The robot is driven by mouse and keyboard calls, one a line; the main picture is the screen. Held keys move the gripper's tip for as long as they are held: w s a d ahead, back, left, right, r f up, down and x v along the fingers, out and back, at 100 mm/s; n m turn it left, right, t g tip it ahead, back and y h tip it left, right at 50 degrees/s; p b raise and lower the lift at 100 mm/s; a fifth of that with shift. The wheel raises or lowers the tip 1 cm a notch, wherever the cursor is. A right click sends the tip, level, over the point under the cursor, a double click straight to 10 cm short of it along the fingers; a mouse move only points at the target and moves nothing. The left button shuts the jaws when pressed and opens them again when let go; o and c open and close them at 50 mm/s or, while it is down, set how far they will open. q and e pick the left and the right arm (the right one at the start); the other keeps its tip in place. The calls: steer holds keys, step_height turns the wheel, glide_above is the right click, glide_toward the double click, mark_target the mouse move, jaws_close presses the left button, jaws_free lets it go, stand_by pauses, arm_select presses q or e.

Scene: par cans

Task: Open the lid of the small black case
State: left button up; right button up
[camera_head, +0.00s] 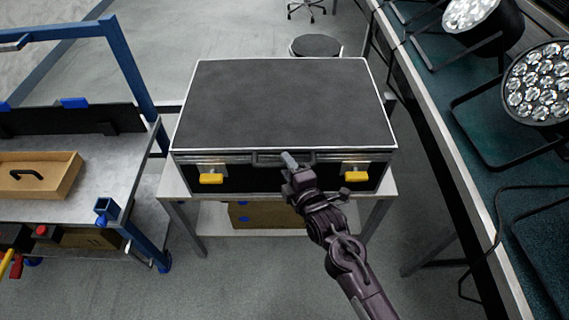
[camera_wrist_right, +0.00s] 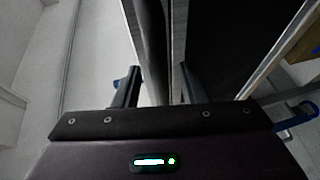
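The black case (camera_head: 285,105) has silver edges and lies flat, its lid down. Its dark front handle (camera_head: 268,159) sits between two yellow latches (camera_head: 211,178) (camera_head: 356,176), which hang at the front. My right gripper (camera_head: 290,162) is at the middle of the front edge, by the right end of the handle. In the right wrist view, its two fingers (camera_wrist_right: 158,88) stand apart, one to each side of a dark strip and silver trim (camera_wrist_right: 179,50) of the case front. Contact cannot be told. My left gripper is not in view.
The case stands on a small grey table (camera_head: 391,186) with a wooden box (camera_head: 265,215) on its lower shelf. A workbench (camera_head: 80,195) with a blue frame stands left. A long counter with par cans (camera_head: 538,83) runs along the right. A round stool (camera_head: 316,45) stands behind.

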steer(key=shift+w+a+f, duration=0.15)
steer(key=shift+w+a, duration=0.1)
steer(key=shift+w, duration=0.3)
jaws_close()
